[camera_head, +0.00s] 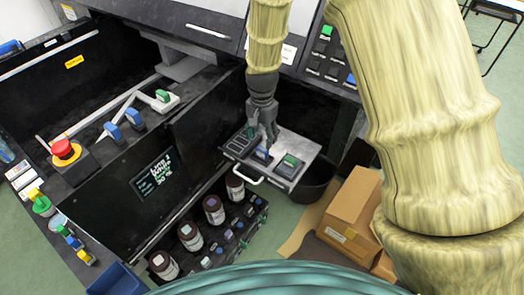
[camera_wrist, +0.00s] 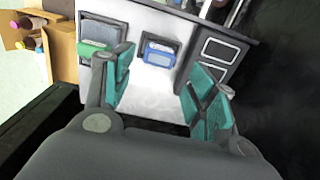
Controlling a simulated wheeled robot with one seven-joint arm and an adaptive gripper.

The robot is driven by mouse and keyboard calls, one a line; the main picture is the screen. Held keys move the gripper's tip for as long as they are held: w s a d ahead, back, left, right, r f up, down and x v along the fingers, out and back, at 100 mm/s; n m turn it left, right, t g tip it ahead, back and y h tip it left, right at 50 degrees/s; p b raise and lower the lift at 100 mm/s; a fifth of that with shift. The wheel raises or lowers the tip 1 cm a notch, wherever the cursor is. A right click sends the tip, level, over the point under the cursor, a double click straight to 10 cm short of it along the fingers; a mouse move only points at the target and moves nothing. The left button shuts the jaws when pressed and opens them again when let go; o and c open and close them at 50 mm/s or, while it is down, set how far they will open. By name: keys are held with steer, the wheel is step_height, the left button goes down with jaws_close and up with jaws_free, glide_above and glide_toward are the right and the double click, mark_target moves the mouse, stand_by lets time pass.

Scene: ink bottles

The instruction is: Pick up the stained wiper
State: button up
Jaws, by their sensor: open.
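Two wiper-like items sit in dark square recesses on a light pull-out tray (camera_head: 277,172). One has a blue handle (camera_head: 262,154) and the other, to its right, a green handle (camera_head: 290,160). In the wrist view the blue one (camera_wrist: 159,52) lies ahead between my fingers, and the green one (camera_wrist: 94,48) lies to the left, partly behind the left finger. I cannot tell which is stained. My gripper (camera_head: 263,134) is open and empty above the tray, near the blue item. Its teal finger pads (camera_wrist: 163,85) are apart and touch nothing that I can see.
Several dark bottles with pale labels (camera_head: 213,208) stand in a rack at the lower middle. A black bin (camera_head: 316,187) and cardboard boxes (camera_head: 352,205) are right of the tray. A dark cabinet with a screen (camera_head: 155,173) and a red emergency button (camera_head: 64,149) are on the left.

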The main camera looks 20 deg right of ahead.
mark_target(262, 149)
steer(key=f, duration=0.3)
steer(key=shift+w+a, duration=0.1)
steer(key=shift+a, duration=0.1)
steer(key=shift+f, duration=0.4)
steer(key=shift+d+f+p, duration=0.15)
steer(key=shift+f+p, duration=0.15)
steer(key=shift+f, duration=0.85)
steer(key=shift+d+f+p, duration=0.1)
steer(key=shift+f+p, duration=0.2)
steer(key=shift+f, duration=0.8)
steer(key=shift+c, duration=0.2)
steer(key=shift+s, duration=0.2)
steer(key=c, duration=0.9)
